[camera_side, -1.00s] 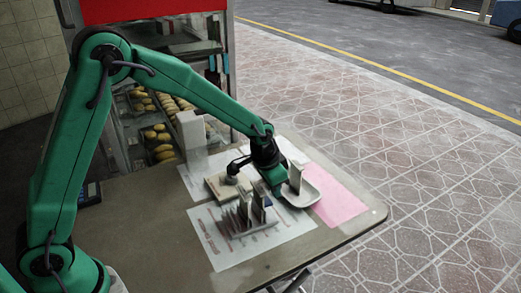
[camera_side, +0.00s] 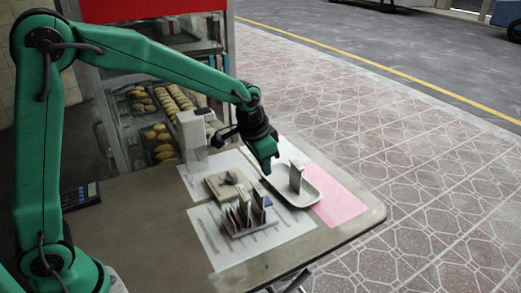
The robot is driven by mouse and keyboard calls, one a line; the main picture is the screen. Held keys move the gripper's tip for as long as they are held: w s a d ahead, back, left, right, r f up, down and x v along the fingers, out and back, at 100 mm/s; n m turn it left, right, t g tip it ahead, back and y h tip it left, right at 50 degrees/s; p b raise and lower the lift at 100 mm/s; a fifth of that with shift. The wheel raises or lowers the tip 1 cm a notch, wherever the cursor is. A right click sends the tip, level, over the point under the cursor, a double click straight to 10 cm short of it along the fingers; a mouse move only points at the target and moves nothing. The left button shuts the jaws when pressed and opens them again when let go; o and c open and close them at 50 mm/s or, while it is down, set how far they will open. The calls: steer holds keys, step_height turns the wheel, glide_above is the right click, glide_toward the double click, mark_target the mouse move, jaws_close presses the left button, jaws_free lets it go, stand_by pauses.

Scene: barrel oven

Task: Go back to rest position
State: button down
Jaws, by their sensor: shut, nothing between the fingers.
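My gripper (camera_side: 266,169) hangs above the table, pointing down, shut and empty. It is over the area between the beige block with a grey knob (camera_side: 229,184) and the white tray (camera_side: 312,193). The tray holds an upright pale card-like piece (camera_side: 296,177). My gripper looks apart from the tray and the piece. A rack with several upright slips (camera_side: 246,216) stands in front of the beige block. My arm reaches over from the left side.
The table (camera_side: 150,215) has a printed white sheet (camera_side: 212,247) and a pink sheet (camera_side: 338,202). A white box-shaped object (camera_side: 192,138) stands at the back. A calculator (camera_side: 80,196) lies at the left. Behind is a red-topped cabinet with trays of baked goods (camera_side: 165,132).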

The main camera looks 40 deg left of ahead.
steer(key=shift+s+r, duration=0.1)
steer(key=shift+r, duration=0.3)
steer(key=shift+a, duration=0.1)
steer(key=shift+s+r, duration=0.15)
steer(key=shift+r, duration=0.05)
steer(key=s+a+r+n+t, duration=0.1)
steer(key=s+a+r, duration=0.1)
steer(key=s, duration=0.6)
steer(key=s+a+r+n, duration=0.2)
steer(key=s+a+r, duration=0.1)
steer(key=s, duration=0.4)
steer(key=s+a+r+n+t, duration=0.1)
steer(key=s+a+r, duration=0.2)
steer(key=s, duration=0.5)
steer(key=shift+s+a+t+y, duration=0.3)
steer(key=c, duration=2.2)
jaws_free()
